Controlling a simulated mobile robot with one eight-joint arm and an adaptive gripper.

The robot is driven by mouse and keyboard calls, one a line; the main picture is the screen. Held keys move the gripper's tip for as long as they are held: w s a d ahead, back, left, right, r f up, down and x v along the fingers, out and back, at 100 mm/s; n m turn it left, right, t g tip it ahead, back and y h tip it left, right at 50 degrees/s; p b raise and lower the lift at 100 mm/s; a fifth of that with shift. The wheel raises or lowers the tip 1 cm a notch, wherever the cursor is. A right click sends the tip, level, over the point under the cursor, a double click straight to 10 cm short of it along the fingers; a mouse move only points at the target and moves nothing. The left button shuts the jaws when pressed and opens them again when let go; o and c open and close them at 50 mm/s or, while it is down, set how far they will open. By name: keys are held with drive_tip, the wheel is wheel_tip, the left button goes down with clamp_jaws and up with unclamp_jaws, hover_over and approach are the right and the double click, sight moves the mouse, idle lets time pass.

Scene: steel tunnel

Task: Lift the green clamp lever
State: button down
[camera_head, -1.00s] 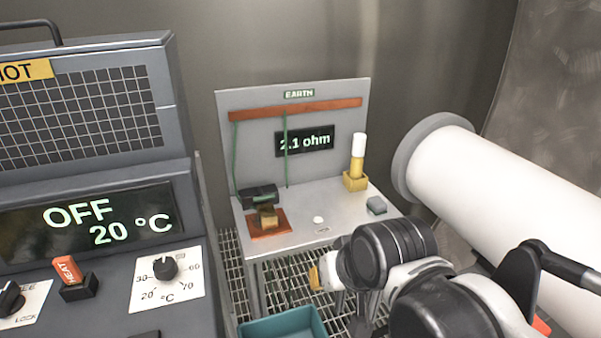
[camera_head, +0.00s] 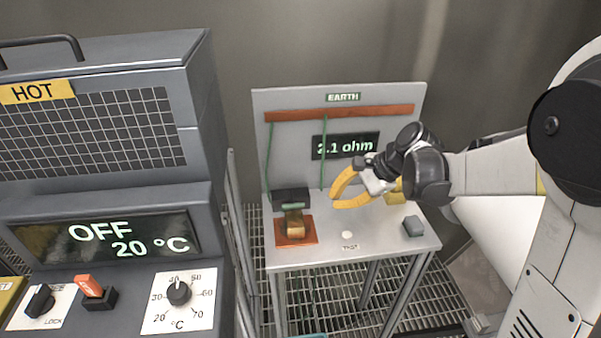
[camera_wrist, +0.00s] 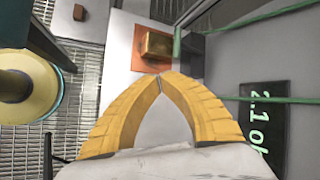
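The clamp (camera_head: 290,194) is a dark block at the left back of the small grey bench. Its green lever (camera_head: 293,206) shows as a short bar on the front, above a brass block (camera_head: 295,224) on a copper-coloured plate (camera_head: 281,239). In the wrist view the green lever (camera_wrist: 177,42) is a narrow bar beside the brass block (camera_wrist: 156,44), beyond my fingertips. My gripper (camera_head: 334,201) has yellow curved fingers and is to the right of the clamp, apart from it. Its fingertips meet (camera_wrist: 160,80) with nothing seen between them.
The EARTH panel (camera_head: 405,115) with a 2.1 ohm display (camera_head: 345,146) and thin green wires stands behind the bench. A grey block (camera_head: 413,226) and a pale button (camera_head: 347,235) are on the bench. The heater cabinet (camera_head: 100,110) is left.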

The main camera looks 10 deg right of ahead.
sight(292, 198)
drive_tip(key=w+a+f+m, duration=0.1)
drive_tip(key=w+f, duration=0.1)
drive_tip(key=f, duration=0.1)
drive_tip(key=w+a+f+m+y+b, duration=0.1)
drive_tip(key=w+a+f, duration=0.1)
drive_tip(key=f, duration=0.1)
drive_tip(key=w+a+f, duration=0.2)
drive_tip(key=f, duration=0.1)
drive_tip(key=shift+w+a+f+m+y+b, duration=0.2)
drive_tip(key=shift+w+f+m+y+b, duration=0.1)
drive_tip(key=shift+w+m+b, duration=0.1)
drive_tip(key=shift+r+g, duration=0.2)
drive_tip(key=shift+g, duration=0.2)
drive_tip(key=shift+r+p, duration=0.15)
drive_tip(key=shift+p, duration=0.15)
